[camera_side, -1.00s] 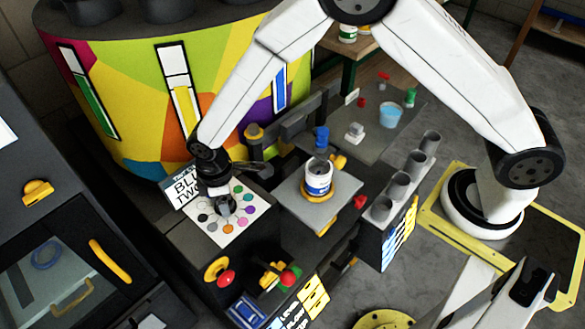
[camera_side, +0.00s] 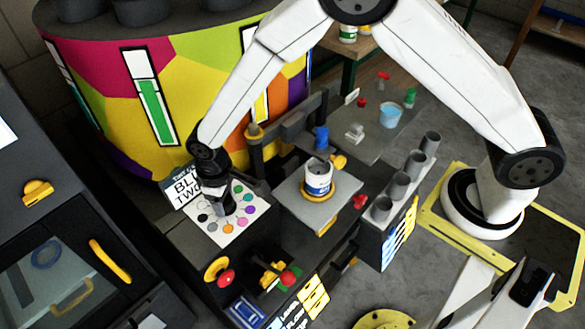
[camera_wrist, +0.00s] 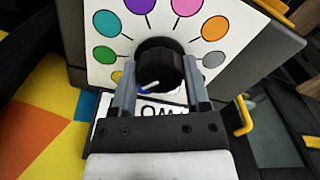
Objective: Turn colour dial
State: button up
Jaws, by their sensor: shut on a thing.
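The colour dial is a black ribbed knob (camera_wrist: 160,66) with a white and blue pointer mark. It sits at the centre of a white panel (camera_wrist: 105,72) with a ring of coloured dots. In the wrist view my gripper (camera_wrist: 158,88) has one finger on each side of the knob and is shut on it. The pointer is turned toward the gripper's side of the picture, slightly left. In the side view the white panel (camera_side: 238,230) lies on a dark console, and my gripper (camera_side: 225,203) is over it, largely covering the dial.
A sign (camera_side: 186,187) with partly hidden lettering stands behind the dial. A large multicoloured drum (camera_side: 105,95) with level strips rises behind it. A white can (camera_side: 318,178) stands on a grey plate to the right.

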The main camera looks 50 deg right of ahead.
jog(key=o, duration=1.3)
jog(key=shift+r, duration=3.95)
